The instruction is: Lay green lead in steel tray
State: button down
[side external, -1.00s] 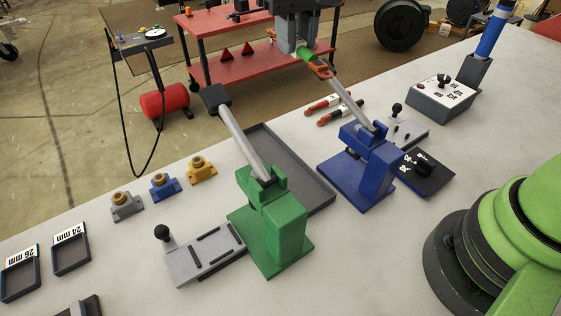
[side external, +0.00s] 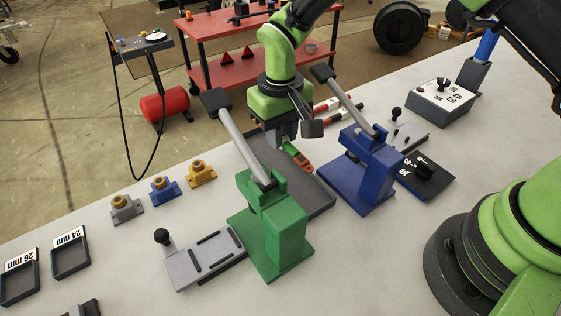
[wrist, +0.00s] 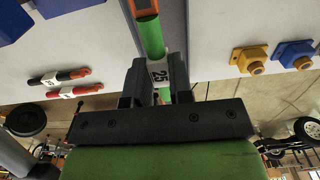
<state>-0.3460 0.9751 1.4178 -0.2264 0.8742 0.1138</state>
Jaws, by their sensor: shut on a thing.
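My gripper (side external: 285,138) is shut on the green lead above the tray. In the wrist view my gripper (wrist: 158,78) has its fingers on either side of the green lead (wrist: 152,36), at a white label reading 25. I cannot tell whether the lead touches the tray floor. Part of the tray is hidden by the green stand and its lever.
The green lever stand (side external: 275,230) and blue lever stand (side external: 362,170) flank the tray closely. Black and red leads (wrist: 65,84) lie beside the tray in the wrist view. Grey, blue and yellow blocks (side external: 200,174) stand to the left. A control box (side external: 441,102) is at right.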

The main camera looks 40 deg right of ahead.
aim_at(280, 169)
notch_tip(280, 169, down, 7)
jog(key=shift+r, duration=0.1)
dwell(0.4)
jog(key=c, duration=1)
grip_release()
jog(key=shift+f, duration=0.2)
